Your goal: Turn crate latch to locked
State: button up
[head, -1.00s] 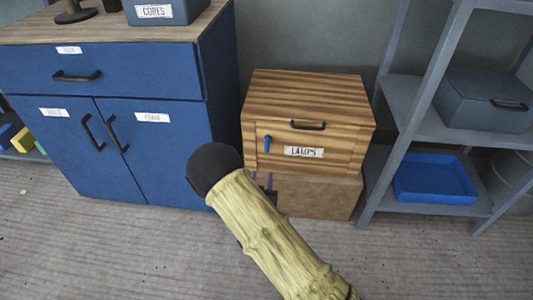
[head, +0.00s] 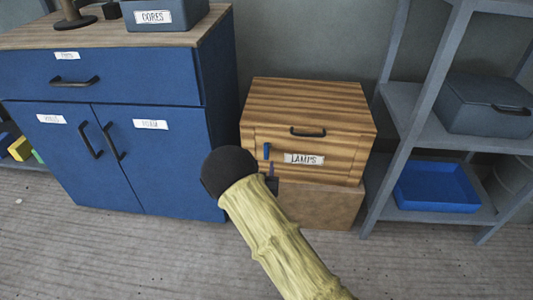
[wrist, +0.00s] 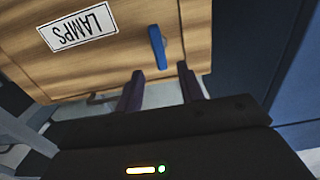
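The wooden crate (head: 311,107) with a LAMPS label (head: 304,159) and a dark handle sits on a brown box. Its blue latch (head: 267,151) is on the left of the front face, upright in the head view. In the wrist view the latch (wrist: 157,47) is just beyond the fingertips, roughly between them and apart from them. My gripper (wrist: 162,82) is open, its two dark purple fingers spread with nothing between them. In the head view my arm hides most of the gripper; a fingertip shows just below the latch.
A blue cabinet (head: 160,165) stands close on the left of the crate. A grey shelf (head: 429,126) with a blue tray (head: 436,187) and a grey bin (head: 485,104) stands on the right. The brown box (head: 322,206) supports the crate. The floor in front is open.

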aim_at(266, 152)
jog(key=w+b, duration=0.2)
jog(key=w, duration=0.6)
jog(key=shift+w+d+f+b, duration=0.1)
jog(key=shift+w+b, duration=0.1)
jog(key=shift+b, duration=0.1)
jog(key=shift+w+d, duration=0.1)
jog(key=shift+w, duration=0.2)
jog(key=c, duration=0.7)
